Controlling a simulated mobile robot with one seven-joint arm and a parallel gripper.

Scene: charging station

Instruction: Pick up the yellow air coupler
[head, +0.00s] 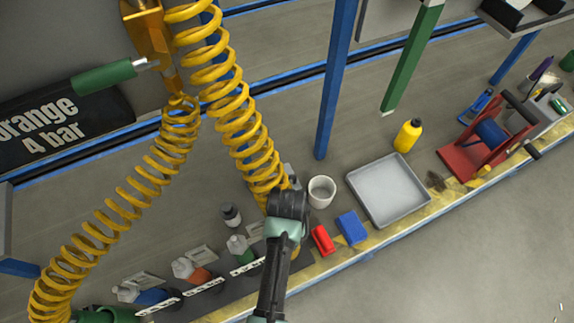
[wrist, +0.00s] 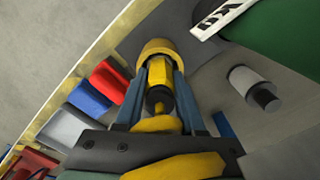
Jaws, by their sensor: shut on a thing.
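The yellow air coupler (wrist: 159,72) shows in the wrist view between my gripper's two blue-grey fingers. It has a wide yellow collar at its far end and a black ring at its near end. A yellow hose (wrist: 155,125) shows at that near end. My gripper (wrist: 160,80) is shut on the coupler's body. In the head view my wrist hides the fingers and the coupler, and the yellow coiled hose (head: 240,130) runs down to behind my wrist. I cannot tell in the wrist view whether the collar touches the surface beyond it.
A red block (head: 322,240), a blue block (head: 352,228), a white cup (head: 321,190) and a grey tray (head: 428,197) lie right of my wrist. Several bottles stand left of it, one grey with a black cap (wrist: 250,83). A second coiled hose (head: 135,195) hangs at left.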

